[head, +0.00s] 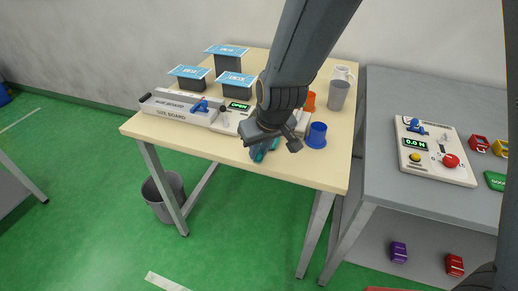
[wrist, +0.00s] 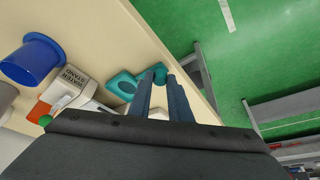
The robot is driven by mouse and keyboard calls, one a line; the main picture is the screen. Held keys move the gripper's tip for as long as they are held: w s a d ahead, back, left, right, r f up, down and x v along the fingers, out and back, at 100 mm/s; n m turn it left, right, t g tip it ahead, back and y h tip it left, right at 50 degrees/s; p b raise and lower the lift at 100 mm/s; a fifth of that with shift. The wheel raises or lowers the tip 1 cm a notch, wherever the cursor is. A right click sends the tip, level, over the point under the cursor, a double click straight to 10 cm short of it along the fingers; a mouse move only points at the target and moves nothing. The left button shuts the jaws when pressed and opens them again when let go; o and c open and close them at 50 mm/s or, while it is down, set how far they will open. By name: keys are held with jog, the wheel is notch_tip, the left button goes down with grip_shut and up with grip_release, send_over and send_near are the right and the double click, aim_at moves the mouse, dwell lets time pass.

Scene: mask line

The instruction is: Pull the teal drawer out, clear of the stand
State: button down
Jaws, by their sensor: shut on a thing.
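The teal drawer (wrist: 121,84) shows in the wrist view with a dark round recess in its top. My gripper (wrist: 164,76) is shut on the drawer. The head view shows my gripper (head: 272,137) at the table's front edge, with a little of the teal drawer (head: 260,153) below it. The light stand (wrist: 74,77), lettered on one face, lies to the left of the drawer in the wrist view. My gripper hides where drawer and stand meet, so I cannot tell whether they touch.
A blue cup (head: 317,136) stands close right of my gripper. A grey cup (head: 338,95) and an orange item (head: 309,101) are behind. The size board (head: 177,108) lies left. Floor is open in front of the table (head: 330,176); a grey bench (head: 385,190) adjoins right.

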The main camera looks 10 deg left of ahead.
jog(key=c, duration=1.7)
grip_release()
jog(key=shift+w, duration=0.1)
jog(key=shift+o, duration=0.2)
jog(key=v, duration=0.7)
jog(key=shift+r, duration=0.35)
jog(key=shift+d, duration=0.15)
jog(key=s+d+f+m+g+h, duration=0.1)
jog(key=s+d+m, duration=0.2)
jog(key=d, duration=1)
jog(key=s+d+f+m+g+h, duration=0.1)
jog(key=s+d, duration=0.5)
jog(key=d, duration=0.7)
jog(key=f+m+g, duration=0.1)
jog(key=m, duration=0.1)
jog(key=shift+s+f+m, duration=0.15)
jog(key=shift+s+m, duration=0.1)
jog(key=shift+m, duration=0.15)
